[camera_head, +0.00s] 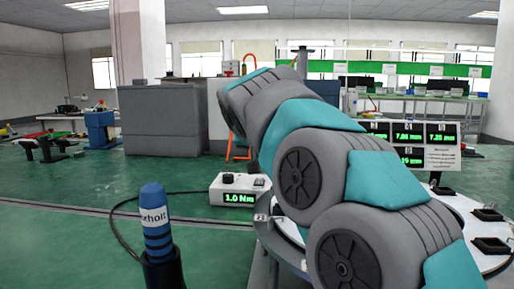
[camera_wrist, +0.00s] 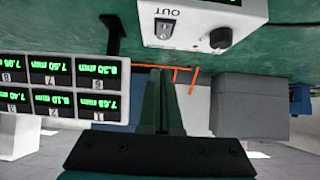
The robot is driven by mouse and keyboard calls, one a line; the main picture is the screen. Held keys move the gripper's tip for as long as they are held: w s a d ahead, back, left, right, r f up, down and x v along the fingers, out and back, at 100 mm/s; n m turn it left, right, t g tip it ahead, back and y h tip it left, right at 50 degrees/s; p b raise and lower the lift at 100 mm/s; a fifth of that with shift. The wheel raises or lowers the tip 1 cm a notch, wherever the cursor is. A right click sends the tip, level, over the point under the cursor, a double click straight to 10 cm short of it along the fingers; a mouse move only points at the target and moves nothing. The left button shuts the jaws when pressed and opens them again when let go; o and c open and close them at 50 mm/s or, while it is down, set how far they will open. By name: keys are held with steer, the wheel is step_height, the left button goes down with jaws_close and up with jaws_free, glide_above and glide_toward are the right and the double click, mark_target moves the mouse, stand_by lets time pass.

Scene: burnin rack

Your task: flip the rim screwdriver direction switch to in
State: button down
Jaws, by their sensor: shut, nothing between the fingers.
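The screwdriver control box (camera_head: 238,188) is white, with a green 1.0 Nm readout, a dark knob and a small dark switch on top. In the head view my arm hides the gripper. The blue screwdriver (camera_head: 155,222) stands upright in a dark holder at lower left.
A white panel of green number readouts (camera_head: 441,157) stands behind my arm; it also fills the left of the wrist view (camera_wrist: 65,88). A round white table (camera_head: 460,205) with small black trays is at right. A black cable runs from the box. A grey cabinet (camera_head: 165,120) stands behind.

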mark_target(260, 180)
steer(key=f, duration=0.1)
steer(key=w+f, duration=0.2)
steer(key=f, duration=0.1)
steer(key=shift+w+f, duration=0.1)
steer(key=shift+w, duration=0.15)
steer(key=shift+w+f, duration=0.1)
steer(key=shift+f, duration=0.7)
steer(key=shift+w+d+f+b, duration=0.2)
steer(key=shift+f+b, duration=0.25)
steer(key=shift+b, duration=0.3)
steer(key=shift+a+r+p, duration=0.15)
steer(key=shift+r+p, duration=0.1)
steer(key=shift+p, duration=0.1)
steer(key=shift+w+r+p, duration=0.25)
steer(key=shift+w+p, duration=0.2)
steer(key=shift+w, duration=0.2)
